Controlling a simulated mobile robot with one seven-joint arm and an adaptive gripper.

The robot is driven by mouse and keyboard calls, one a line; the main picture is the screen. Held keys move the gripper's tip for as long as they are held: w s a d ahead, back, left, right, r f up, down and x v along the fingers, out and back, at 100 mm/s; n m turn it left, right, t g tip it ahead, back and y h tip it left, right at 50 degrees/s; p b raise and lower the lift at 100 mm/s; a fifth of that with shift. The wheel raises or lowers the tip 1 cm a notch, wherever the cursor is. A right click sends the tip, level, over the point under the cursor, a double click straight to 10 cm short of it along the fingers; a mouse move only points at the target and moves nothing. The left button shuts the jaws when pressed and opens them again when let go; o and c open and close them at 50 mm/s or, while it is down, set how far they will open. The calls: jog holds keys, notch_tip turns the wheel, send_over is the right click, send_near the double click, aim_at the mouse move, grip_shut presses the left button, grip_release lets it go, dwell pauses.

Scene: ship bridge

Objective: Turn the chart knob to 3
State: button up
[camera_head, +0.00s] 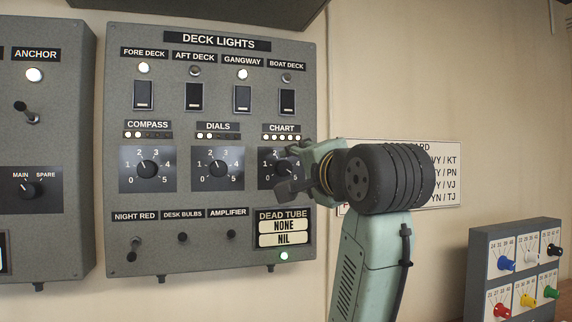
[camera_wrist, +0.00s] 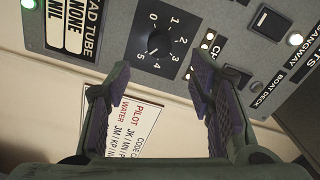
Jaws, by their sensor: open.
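The chart knob (camera_head: 279,168) is a black round knob on a dark dial plate marked 0 to 5, at the right of the knob row on the deck lights panel. My gripper partly covers its dial in the head view. In the wrist view the chart knob (camera_wrist: 159,42) is clear, and its pointer seems to face 5, though the mark is small. Several small lamps under the chart label (camera_head: 282,128) look lit. My gripper (camera_head: 288,170) is open in front of the dial. In the wrist view its fingertips (camera_wrist: 158,78) are apart, with nothing between them, and the knob lies beyond them.
The compass knob (camera_head: 148,168) and dials knob (camera_head: 217,168) sit left of the chart knob. Rocker switches (camera_head: 242,99) are above, and the dead tube plate (camera_head: 284,226) is below. A paper card (camera_head: 445,175) is on the wall. A box of coloured knobs (camera_head: 517,265) stands lower right.

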aim_at(285, 168)
jog(key=p+x, duration=0.2)
jog(key=x, duration=0.6)
jog(key=shift+f, duration=0.1)
jog(key=shift+c, duration=0.3)
jog(key=c, duration=1.1)
